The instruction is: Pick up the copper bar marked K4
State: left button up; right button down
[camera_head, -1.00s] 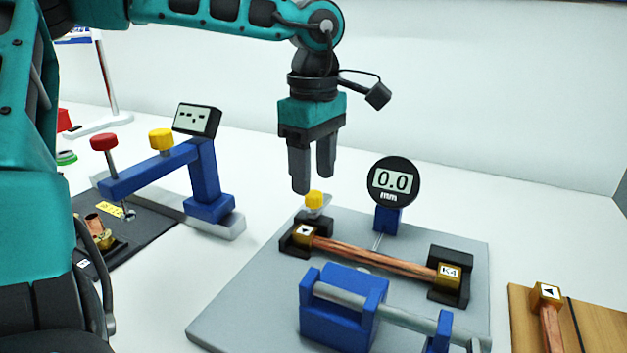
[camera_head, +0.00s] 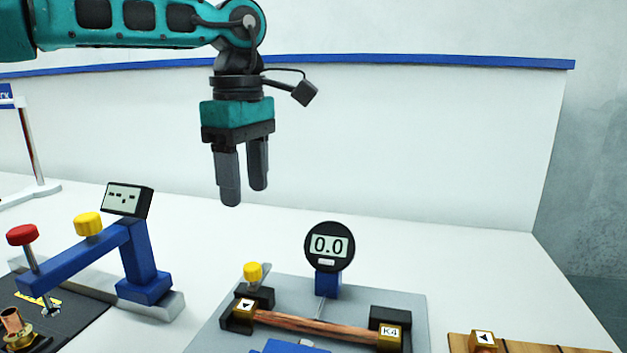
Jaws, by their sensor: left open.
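The copper bar marked K4 (camera_head: 318,327) lies across two black end supports on a grey plate (camera_head: 403,302). Its right end is a brass block labelled K4, and its left end is a brass block with an arrow mark. My left gripper (camera_head: 244,192) is open and empty, pointing down. It hangs well above and behind the bar, nearer its left end. My right gripper is not in view.
A dial gauge (camera_head: 329,246) reading 0.0 stands just behind the bar, with a yellow knob (camera_head: 253,272) at the left support. A blue lever fixture (camera_head: 143,265) stands at left. A wooden board (camera_head: 545,346) with another brass-ended piece lies at right.

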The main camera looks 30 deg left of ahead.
aim_at(247, 312)
jog(key=k, duration=1.5)
